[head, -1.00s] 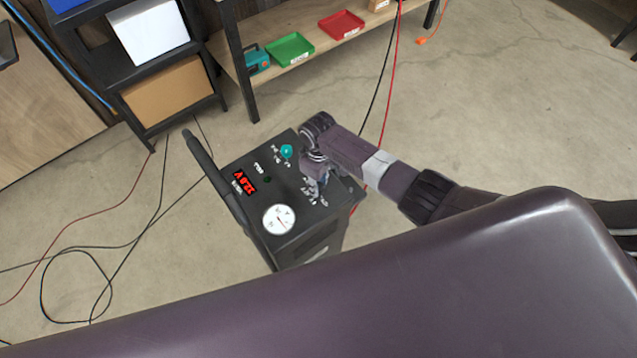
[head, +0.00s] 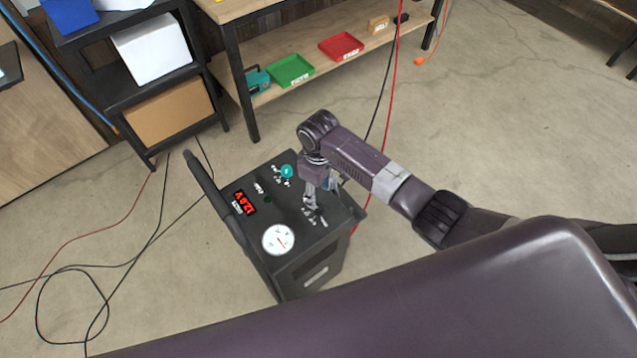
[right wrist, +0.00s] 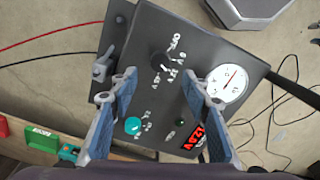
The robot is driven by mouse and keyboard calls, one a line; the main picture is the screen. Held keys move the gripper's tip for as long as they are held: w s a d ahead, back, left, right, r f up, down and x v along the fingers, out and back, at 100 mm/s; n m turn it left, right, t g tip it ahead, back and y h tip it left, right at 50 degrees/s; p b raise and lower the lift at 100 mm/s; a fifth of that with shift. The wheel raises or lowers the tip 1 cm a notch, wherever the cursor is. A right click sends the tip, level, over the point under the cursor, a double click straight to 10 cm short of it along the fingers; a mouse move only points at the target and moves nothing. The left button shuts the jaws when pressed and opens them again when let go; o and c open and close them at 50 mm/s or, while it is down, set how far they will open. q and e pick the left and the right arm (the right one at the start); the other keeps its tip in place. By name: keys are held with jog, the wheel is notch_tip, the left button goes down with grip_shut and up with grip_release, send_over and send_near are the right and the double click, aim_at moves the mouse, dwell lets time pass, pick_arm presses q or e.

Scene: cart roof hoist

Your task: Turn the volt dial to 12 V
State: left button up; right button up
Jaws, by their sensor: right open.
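The dark charger cart (head: 290,262) stands on the floor, with its control panel facing up. The panel has a teal dial (head: 286,171), a red display (head: 244,203) reading 12.0 V and a white round gauge (head: 278,240). My right gripper (head: 312,198) is above the panel's right part, open and empty. The right wrist view shows its spread fingers (right wrist: 162,88) on either side of a stretch of panel, with a black knob (right wrist: 160,60) beyond and the teal dial (right wrist: 133,125) nearer. Small labels ring both; I cannot read them surely. My left gripper is out of view.
A handle bar (head: 207,172) runs along the cart's left side. A shelf with a green tray (head: 290,71) and a red tray (head: 341,46) stands behind. Cables (head: 90,275) lie on the floor at left. Open floor (head: 500,130) lies to the right.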

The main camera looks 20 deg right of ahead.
jog(key=shift+r, duration=2.3)
jog(key=s+a+f+m+t+y, duration=0.15)
jog(key=s+a, duration=0.25)
jog(key=s, duration=0.7)
jog(key=s+d+r+m+t+h, duration=0.15)
jog(key=s+d+r+m, duration=0.5)
jog(key=s, duration=0.65)
jog(key=s+d+f+n+b, duration=0.1)
jog(key=d+f+b, duration=0.1)
jog(key=f, duration=1.3)
jog(key=s+d+f+n+b, duration=0.1)
jog(key=f+b, duration=0.1)
jog(key=f, duration=1.3)
jog(key=s+d+f+g+b, duration=0.2)
jog(key=s+d+f+b, duration=0.1)
jog(key=s+f, duration=1.4)
jog(key=shift+f, duration=0.85)
